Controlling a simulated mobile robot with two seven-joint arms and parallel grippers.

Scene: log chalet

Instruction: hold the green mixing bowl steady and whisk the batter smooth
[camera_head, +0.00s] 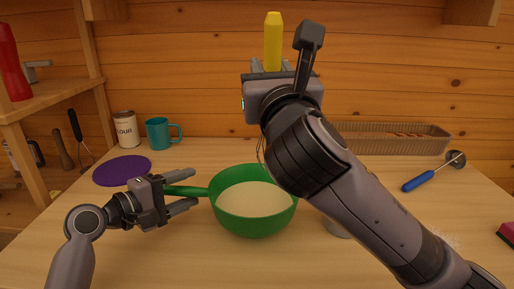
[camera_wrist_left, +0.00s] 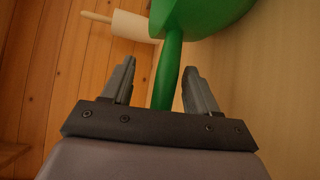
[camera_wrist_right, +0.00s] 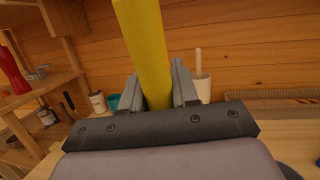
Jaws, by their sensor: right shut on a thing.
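The green mixing bowl (camera_head: 255,222) stands on the table with pale batter (camera_head: 254,199) in it. Its green handle (camera_wrist_left: 168,70) points left, between the fingers of my left gripper (camera_head: 190,190). Those fingers are apart, with gaps on both sides of the handle. My right gripper (camera_head: 279,72) is raised behind and above the bowl, shut on the yellow handle (camera_head: 273,42) of the whisk, which also shows in the right wrist view (camera_wrist_right: 146,50).
A purple mat (camera_head: 122,170), flour canister (camera_head: 125,131) and teal mug (camera_head: 158,134) are left. A wicker tray (camera_head: 395,147) is back right, with a blue-handled utensil (camera_head: 420,181) before it. A red item (camera_head: 507,233) lies at right.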

